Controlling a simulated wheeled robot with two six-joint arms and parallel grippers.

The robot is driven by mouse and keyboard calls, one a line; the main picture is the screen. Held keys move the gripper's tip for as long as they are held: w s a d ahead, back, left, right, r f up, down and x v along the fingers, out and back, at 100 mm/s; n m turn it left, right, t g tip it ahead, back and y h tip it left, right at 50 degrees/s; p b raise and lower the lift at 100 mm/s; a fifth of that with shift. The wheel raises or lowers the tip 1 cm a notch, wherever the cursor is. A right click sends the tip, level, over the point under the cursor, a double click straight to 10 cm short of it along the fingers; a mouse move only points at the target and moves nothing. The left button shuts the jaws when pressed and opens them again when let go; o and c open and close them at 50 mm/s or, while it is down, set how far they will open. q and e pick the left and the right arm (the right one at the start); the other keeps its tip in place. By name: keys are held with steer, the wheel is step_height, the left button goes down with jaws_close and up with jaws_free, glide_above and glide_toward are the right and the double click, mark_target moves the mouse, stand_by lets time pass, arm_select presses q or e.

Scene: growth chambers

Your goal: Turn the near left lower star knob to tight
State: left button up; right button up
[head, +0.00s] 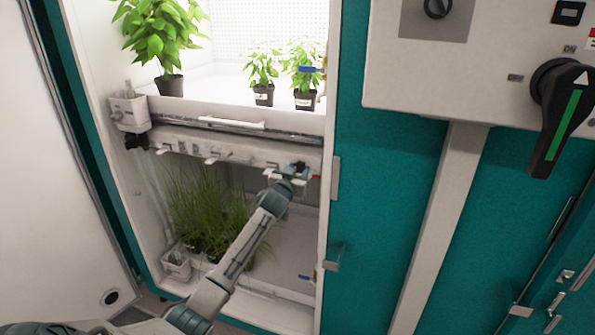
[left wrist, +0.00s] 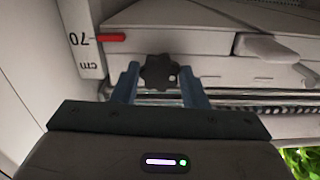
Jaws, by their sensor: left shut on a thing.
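A black star knob (left wrist: 158,72) sits on the front of the white shelf edge, between the two blue fingers of my left gripper (left wrist: 159,80) in the left wrist view. The fingers are shut on its sides. In the head view my left gripper (head: 293,174) is at the right end of the shelf front and largely hides this knob. Another black knob (head: 137,141) shows at the left end of the same shelf. My right gripper is not in view.
Potted plants (head: 263,95) stand on the upper shelf and grass-like plants (head: 205,215) below. A red marker (left wrist: 111,37) is close to the knob, beside a scale reading 70 cm. A teal post (head: 375,200) bounds the chamber at right. A large black rotary handle (head: 560,105) is farther right.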

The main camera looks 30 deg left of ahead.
arm_select(q)
steer(key=m+p, duration=0.2)
steer(key=m, duration=0.3)
steer(key=shift+r+p, duration=0.15)
steer(key=shift+p, duration=0.15)
steer(key=m+p, duration=0.2)
steer(key=m, duration=0.2)
steer(key=shift+p, duration=0.3)
steer(key=m+p, duration=0.2)
steer(key=m, duration=0.2)
steer(key=shift+m+p, duration=0.8)
steer(key=shift+m, duration=1.3)
steer(key=shift+f, duration=0.2)
steer(key=o, duration=1)
steer(key=shift+c, duration=0.2)
